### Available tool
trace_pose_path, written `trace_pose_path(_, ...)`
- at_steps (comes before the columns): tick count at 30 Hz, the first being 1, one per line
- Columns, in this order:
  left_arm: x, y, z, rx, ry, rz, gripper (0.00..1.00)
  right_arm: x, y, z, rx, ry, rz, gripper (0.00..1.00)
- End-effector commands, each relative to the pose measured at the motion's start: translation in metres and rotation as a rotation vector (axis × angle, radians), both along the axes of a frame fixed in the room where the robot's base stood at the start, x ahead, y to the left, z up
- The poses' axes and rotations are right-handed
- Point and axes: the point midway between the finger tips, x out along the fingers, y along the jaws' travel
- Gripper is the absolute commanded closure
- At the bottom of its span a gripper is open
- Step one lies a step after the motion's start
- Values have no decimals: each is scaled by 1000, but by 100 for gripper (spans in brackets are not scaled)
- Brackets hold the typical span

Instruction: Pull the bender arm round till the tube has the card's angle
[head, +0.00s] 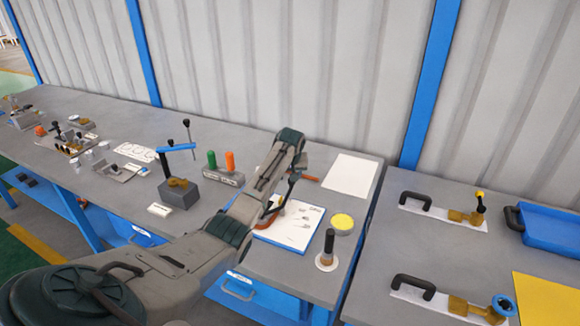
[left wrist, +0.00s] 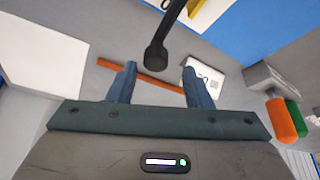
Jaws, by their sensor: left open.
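My left gripper (head: 291,181) is open and hangs over the bench; its two blue-grey fingers show in the left wrist view (left wrist: 160,74). A black lever with a thick rounded end (left wrist: 156,56) comes in from the top of that view, its end just beyond the gap between the fingertips, not gripped. An orange-red bar (left wrist: 146,78) lies below, crossing behind the fingers; I cannot tell whether it is the tube or part of the bender. A white card with dark marks (left wrist: 204,78) lies beyond the right finger. My arm hides much of this spot in the head view.
A white printed sheet (head: 290,232), yellow disc (head: 342,222) and upright black handle (head: 328,243) stand near the arm. Green (head: 212,159) and orange (head: 230,161) handles and a blue-levered fixture (head: 178,190) are left. A blank sheet (head: 352,174) lies behind. A second bench is right.

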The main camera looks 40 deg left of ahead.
Motion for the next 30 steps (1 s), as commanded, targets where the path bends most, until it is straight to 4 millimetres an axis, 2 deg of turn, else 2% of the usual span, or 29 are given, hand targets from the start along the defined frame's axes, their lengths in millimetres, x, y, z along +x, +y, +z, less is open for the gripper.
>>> trace_pose_path(6, -12, -9, 38, 2, -5, -1, 55, 0, 0, -13, 0, 0, 0, 64)
trace_pose_path(12, -20, -16, 64, 1, -3, 1, 55, 0, 0, -19, 0, 0, 0, 64)
trace_pose_path(17, -23, -18, 72, 1, -2, 1, 55, 0, 0, -20, 0, 0, 0, 64)
trace_pose_path(23, -23, -18, 73, 0, -1, 1, 55, 0, 0, -19, 0, 0, 0, 64)
trace_pose_path(24, -23, -18, 73, 0, -1, 1, 57, 0, 0, -19, 0, 0, 0, 64)
trace_pose_path(26, -23, -18, 71, 6, -2, -3, 68, 0, 0, -20, 0, 0, 0, 64)
trace_pose_path(30, -24, -23, 51, 112, -17, -62, 96, 0, 0, -21, 0, 1, 0, 64)
